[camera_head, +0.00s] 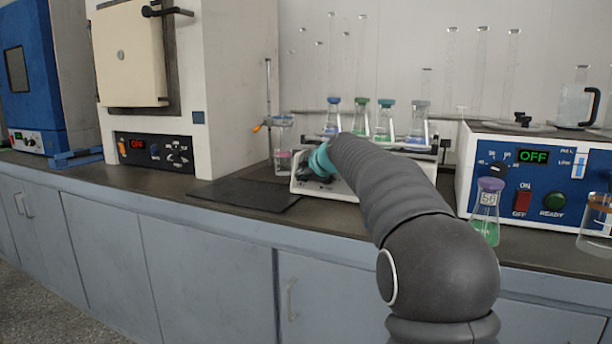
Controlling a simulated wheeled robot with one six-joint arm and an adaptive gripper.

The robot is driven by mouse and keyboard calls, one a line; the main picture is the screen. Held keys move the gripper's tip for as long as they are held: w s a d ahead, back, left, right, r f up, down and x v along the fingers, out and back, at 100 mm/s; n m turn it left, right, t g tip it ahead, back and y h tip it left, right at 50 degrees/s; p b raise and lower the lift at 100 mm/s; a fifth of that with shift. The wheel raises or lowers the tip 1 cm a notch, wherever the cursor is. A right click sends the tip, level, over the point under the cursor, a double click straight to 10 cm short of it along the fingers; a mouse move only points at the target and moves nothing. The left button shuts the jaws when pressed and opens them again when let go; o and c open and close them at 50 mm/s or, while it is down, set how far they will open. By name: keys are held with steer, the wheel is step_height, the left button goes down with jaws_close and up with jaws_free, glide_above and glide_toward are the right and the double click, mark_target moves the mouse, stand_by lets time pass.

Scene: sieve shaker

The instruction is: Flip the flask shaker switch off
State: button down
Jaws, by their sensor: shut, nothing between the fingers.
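The flask shaker (300,187) is a low white unit on the dark bench, in the middle of the head view. Several flasks with coloured collars stand on its top platform, among them a blue-collared flask (333,116) and a teal-collared flask (385,122). My arm reaches in from the lower right and covers much of the shaker's front panel. My gripper (312,174), dark beyond a teal band, is shut and empty at the left part of that panel. The switch is hidden behind it. I cannot tell whether the fingers touch the switch.
A dark mat (243,195) lies left of the shaker, before a furnace (150,150) reading OFF. A blue-fronted unit (540,185), also reading OFF, stands to the right. A purple-collared flask (486,212) with green liquid stands before it. A clamp stand (268,105) rises behind the mat.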

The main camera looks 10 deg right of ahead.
steer(key=shift+r, duration=0.75)
steer(key=shift+s+a+r, duration=0.1)
steer(key=shift+s+a, duration=0.05)
steer(key=shift+s, duration=0.05)
steer(key=s+r+b, duration=0.2)
steer(key=s+r, duration=0.2)
steer(key=s, duration=0.8)
steer(key=shift+d+r, duration=0.25)
